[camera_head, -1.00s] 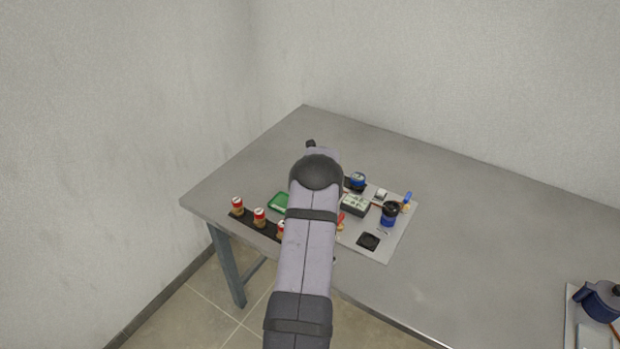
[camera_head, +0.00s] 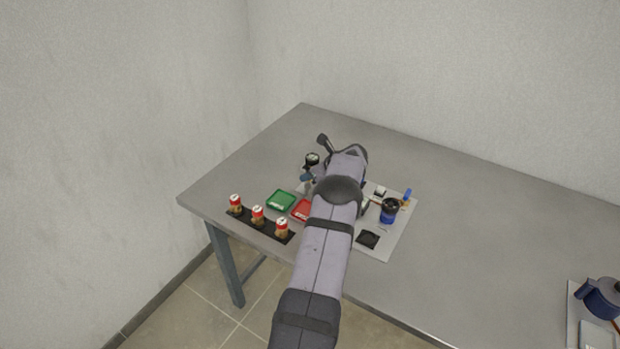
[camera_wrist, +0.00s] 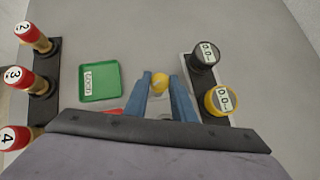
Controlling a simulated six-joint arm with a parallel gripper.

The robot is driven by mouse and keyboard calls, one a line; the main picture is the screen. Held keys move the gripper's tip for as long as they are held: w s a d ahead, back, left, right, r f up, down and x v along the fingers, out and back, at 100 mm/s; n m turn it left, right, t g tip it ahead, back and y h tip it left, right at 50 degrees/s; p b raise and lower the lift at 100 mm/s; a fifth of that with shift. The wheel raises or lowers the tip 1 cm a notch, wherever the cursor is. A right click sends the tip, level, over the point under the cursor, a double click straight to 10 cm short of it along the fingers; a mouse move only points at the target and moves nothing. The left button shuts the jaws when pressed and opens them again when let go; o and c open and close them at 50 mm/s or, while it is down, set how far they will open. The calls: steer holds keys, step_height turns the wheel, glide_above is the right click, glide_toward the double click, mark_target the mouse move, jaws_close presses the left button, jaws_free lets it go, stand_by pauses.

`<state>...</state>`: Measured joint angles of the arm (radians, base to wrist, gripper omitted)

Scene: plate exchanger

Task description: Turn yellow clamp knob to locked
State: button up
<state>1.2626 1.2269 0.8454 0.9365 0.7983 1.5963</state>
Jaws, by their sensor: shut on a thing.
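The yellow clamp knob (camera_wrist: 160,83) is a small round yellow piece in the middle of the wrist view. My gripper (camera_wrist: 161,77) has two blue fingers, one on each side of the knob, and it is shut on the knob. The fingers hide the knob's sides, and no lock marking on it can be made out. In the head view, my arm hides the knob and most of the gripper.
A green tray (camera_wrist: 99,82) and a mostly hidden red tray (camera_wrist: 107,112) lie left of my fingers. Numbered red-topped pieces (camera_wrist: 33,36) stand at the far left. A black gauge (camera_wrist: 204,55) and a yellow gauge (camera_wrist: 221,99) stand close on the right.

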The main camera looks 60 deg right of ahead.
steer(key=shift+n, duration=0.3)
stand_by(0.4)
steer(key=o, duration=1.1)
steer(key=shift+c, duration=0.2)
steer(key=shift+s+r+b, duration=0.1)
steer(key=shift+b, duration=0.2)
steer(key=b+v, duration=0.2)
steer(key=v, duration=0.5)
steer(key=shift+d, duration=0.1)
steer(key=shift+c, duration=0.2)
